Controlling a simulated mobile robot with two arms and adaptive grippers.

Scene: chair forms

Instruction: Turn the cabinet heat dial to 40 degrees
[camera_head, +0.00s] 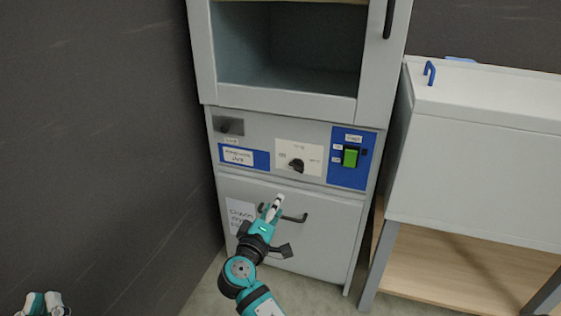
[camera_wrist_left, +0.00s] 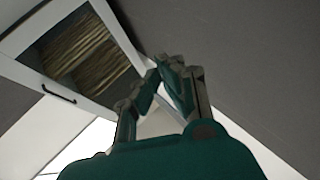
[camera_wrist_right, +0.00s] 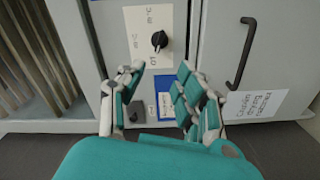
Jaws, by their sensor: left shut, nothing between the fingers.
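The heat dial (camera_head: 296,165) is a black knob on a pale marked plate on the cabinet's (camera_head: 270,185) front panel; its setting is too small to read. In the right wrist view the dial (camera_wrist_right: 159,40) appears beyond the fingertips, turned sideways. My right gripper (camera_head: 277,203) is in front of the lower door, below the dial and apart from it. It is open and empty, as the right wrist view shows (camera_wrist_right: 160,70). My left gripper (camera_head: 45,300) is at the bottom left corner, far from the cabinet, and its fingertips meet in the left wrist view (camera_wrist_left: 165,62).
A green switch (camera_head: 351,157) sits on a blue plate right of the dial. A black door handle (camera_head: 293,217) is close to my right gripper. A white bin-like unit (camera_head: 480,150) on a wooden-shelved stand is at the right. A dark wall (camera_head: 90,130) is at the left.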

